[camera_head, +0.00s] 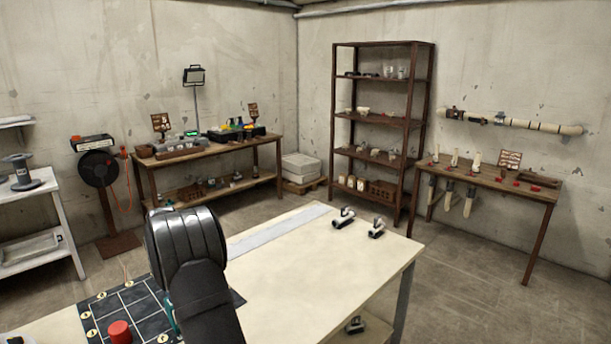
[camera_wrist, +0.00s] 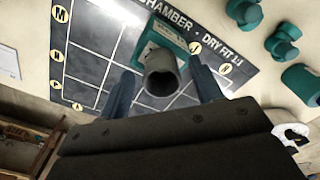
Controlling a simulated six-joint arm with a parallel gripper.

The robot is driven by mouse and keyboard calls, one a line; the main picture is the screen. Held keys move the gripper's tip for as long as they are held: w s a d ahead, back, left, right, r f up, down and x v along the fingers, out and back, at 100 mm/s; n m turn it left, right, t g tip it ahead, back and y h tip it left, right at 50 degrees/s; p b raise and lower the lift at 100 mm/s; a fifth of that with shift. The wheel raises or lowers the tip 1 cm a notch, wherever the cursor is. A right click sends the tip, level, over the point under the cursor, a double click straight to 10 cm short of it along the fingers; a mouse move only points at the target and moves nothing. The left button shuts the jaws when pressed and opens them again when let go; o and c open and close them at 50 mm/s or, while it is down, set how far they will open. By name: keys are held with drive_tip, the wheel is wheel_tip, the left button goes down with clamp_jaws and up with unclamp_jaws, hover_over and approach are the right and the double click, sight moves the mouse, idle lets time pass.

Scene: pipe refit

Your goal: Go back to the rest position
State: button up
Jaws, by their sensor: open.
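In the wrist view my gripper (camera_wrist: 161,66) is open, with one finger on each side of a grey pipe (camera_wrist: 163,84). The pipe's open end faces the camera, and I see a gap on both sides of it. The pipe stands at a teal fitting (camera_wrist: 160,42) on a dark gridded mat (camera_wrist: 88,66) lettered "CHAMBER - DRY FIT 1:1". In the head view my black arm (camera_head: 190,250) reaches over the bench beside the mat (camera_head: 105,305) and hides the fingers and most of the pipe and fitting.
A red cap (camera_head: 120,332) sits on the mat. Several teal fittings (camera_wrist: 283,41) lie beside it in the wrist view. Two small grey-and-black tools (camera_head: 344,217) lie at the far bench end (camera_head: 310,270), which is otherwise mostly clear. Shelves and side tables stand along the walls.

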drive_tip(key=r, duration=0.2)
drive_tip(key=d+r, duration=0.1)
drive_tip(key=shift+r, duration=0.35)
drive_tip(key=d+r, duration=0.6)
drive_tip(key=d, duration=0.5)
drive_tip(key=s+a+f+m, duration=0.1)
drive_tip(key=s+f, duration=0.3)
drive_tip(key=s, duration=0.6)
drive_tip(key=s+a+f+m, duration=0.1)
drive_tip(key=s+f, duration=0.3)
drive_tip(key=s, duration=0.6)
drive_tip(key=s+a+f+m, duration=0.1)
drive_tip(key=s+f, duration=0.3)
drive_tip(key=s, duration=0.5)
drive_tip(key=shift+s+f+m, duration=0.2)
drive_tip(key=shift+s+m, duration=0.1)
drive_tip(key=shift+s, duration=0.1)
